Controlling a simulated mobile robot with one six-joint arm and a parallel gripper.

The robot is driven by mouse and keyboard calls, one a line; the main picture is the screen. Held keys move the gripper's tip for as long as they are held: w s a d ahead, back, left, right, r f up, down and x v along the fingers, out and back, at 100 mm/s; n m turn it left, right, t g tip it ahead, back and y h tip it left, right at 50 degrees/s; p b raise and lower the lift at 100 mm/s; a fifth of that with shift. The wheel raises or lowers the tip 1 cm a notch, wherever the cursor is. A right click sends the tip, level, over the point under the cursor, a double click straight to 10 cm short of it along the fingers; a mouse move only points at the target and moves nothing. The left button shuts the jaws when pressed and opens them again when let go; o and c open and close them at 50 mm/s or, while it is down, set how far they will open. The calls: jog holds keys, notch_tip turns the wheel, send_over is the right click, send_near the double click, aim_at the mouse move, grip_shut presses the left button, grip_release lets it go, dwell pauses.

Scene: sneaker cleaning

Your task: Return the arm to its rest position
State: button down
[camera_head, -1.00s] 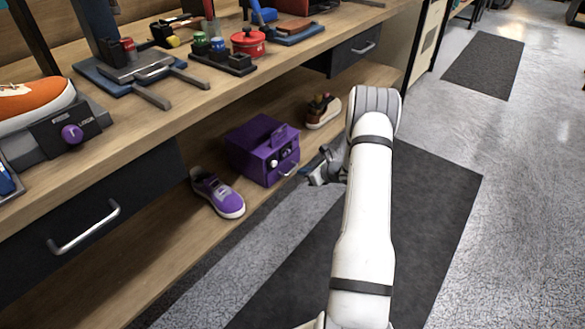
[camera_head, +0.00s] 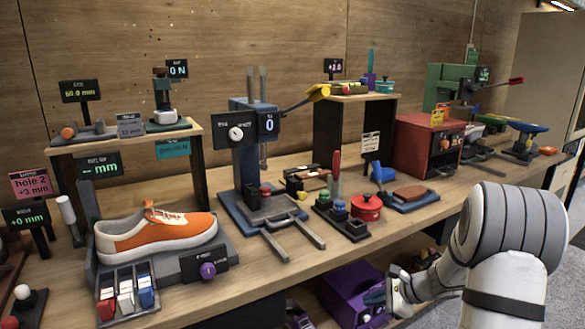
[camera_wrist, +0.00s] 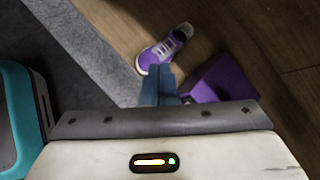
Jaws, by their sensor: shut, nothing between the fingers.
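My arm is bent at the lower right of the head view, its white links and grey elbow in front of the bench. My gripper (camera_head: 391,302) hangs low beside the bench front, close to a purple box (camera_head: 351,290) on the lower shelf. In the wrist view my gripper's blue-grey fingers (camera_wrist: 159,72) are together, with nothing between them. Beyond them lie a purple sneaker (camera_wrist: 165,48) and the purple box (camera_wrist: 222,78), at a lower level. Whether the fingers touch anything is not visible, but they look apart from both.
The workbench (camera_head: 390,222) runs along the wall. It carries an orange sneaker (camera_head: 157,231) on a stand, a blue press (camera_head: 246,150), a red pot (camera_head: 366,207) and a red box (camera_head: 428,146). Grey floor (camera_wrist: 100,45) is open beside the shelf.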

jog(key=s+a+r+n+g+h+p, duration=0.1)
jog(key=s+a+r+n+h+p, duration=0.1)
jog(key=s+r+n+p, duration=0.3)
jog(key=s+a+r+n+h+p, duration=0.2)
jog(key=s+r+n+p, duration=0.4)
jog(key=s+r, duration=0.7)
jog(key=s+a+r+n+g+h+p, duration=0.1)
jog(key=s+r+n+h+p, duration=0.3)
jog(key=s+r, duration=0.5)
notch_tip(320, 180, up, 6)
jog(key=a+n+p, duration=0.1)
jog(key=n+p, duration=0.1)
jog(key=n, duration=0.1)
jog(key=shift+s+a+n+g, duration=0.2)
jog(key=shift+a+n+g, duration=0.1)
jog(key=shift+a+n, duration=0.1)
